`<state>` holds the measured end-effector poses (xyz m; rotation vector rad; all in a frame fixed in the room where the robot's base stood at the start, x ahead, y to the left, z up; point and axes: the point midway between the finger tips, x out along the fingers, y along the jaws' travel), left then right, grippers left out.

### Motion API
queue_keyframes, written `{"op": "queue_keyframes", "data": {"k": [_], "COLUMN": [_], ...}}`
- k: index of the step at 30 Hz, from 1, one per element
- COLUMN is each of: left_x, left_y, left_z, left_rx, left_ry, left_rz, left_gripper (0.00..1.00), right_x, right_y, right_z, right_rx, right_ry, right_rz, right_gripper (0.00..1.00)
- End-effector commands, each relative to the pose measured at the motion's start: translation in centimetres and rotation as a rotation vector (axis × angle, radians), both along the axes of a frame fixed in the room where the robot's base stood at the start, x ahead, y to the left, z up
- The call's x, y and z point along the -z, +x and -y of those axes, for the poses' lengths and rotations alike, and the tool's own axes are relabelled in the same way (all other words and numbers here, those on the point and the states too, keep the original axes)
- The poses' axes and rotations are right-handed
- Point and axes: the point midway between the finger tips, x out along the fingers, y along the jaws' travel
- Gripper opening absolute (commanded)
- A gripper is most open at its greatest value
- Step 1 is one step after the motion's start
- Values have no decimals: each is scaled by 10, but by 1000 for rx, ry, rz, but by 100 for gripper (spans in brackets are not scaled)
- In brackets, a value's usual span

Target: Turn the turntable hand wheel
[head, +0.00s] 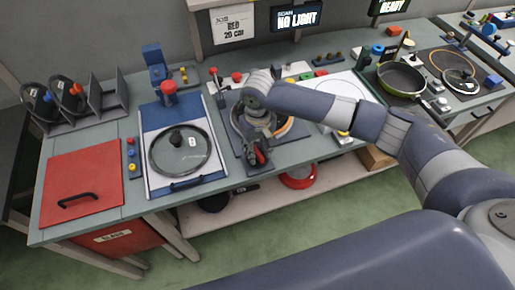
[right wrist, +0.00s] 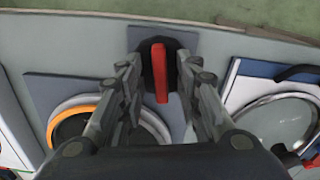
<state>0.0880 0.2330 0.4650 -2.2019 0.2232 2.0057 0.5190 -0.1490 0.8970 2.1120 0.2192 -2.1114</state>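The turntable plate (head: 235,135) lies on the counter, with an orange-ringed disc (right wrist: 54,124) that shows partly behind my gripper in the right wrist view. The hand wheel (right wrist: 146,47) is a dark round piece with a red bar (right wrist: 160,72) across it, at the plate's front edge. My right gripper (right wrist: 158,60) is open, pointing down over the wheel, with one finger on each side of the red bar. Gaps show on both sides of the bar; I cannot tell the height between. My left gripper is not in view.
A glass lid (head: 180,151) lies on a blue and white station to the left, beside a red panel (head: 82,185). A frying pan (head: 401,79) stands to the right. A red pan (head: 298,179) is on the shelf below. Small controls line the counter's back.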

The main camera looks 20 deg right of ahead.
Motion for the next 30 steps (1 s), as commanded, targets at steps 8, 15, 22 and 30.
{"op": "queue_keyframes", "data": {"k": [8, 15, 22, 30], "left_x": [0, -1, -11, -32], "left_y": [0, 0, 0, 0], "left_z": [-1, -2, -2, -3], "left_rx": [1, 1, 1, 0], "left_ry": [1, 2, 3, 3], "left_rz": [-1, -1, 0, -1], "left_gripper": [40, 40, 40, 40], "right_x": [0, -1, -3, -5], "right_y": [0, 0, 0, 0], "right_z": [0, 0, 0, -1], "right_rx": [-1, -7, -77, -278], "right_ry": [0, 0, 0, 1], "right_rz": [0, 0, -1, -3], "right_gripper": [0, 0, 0, 0]}}
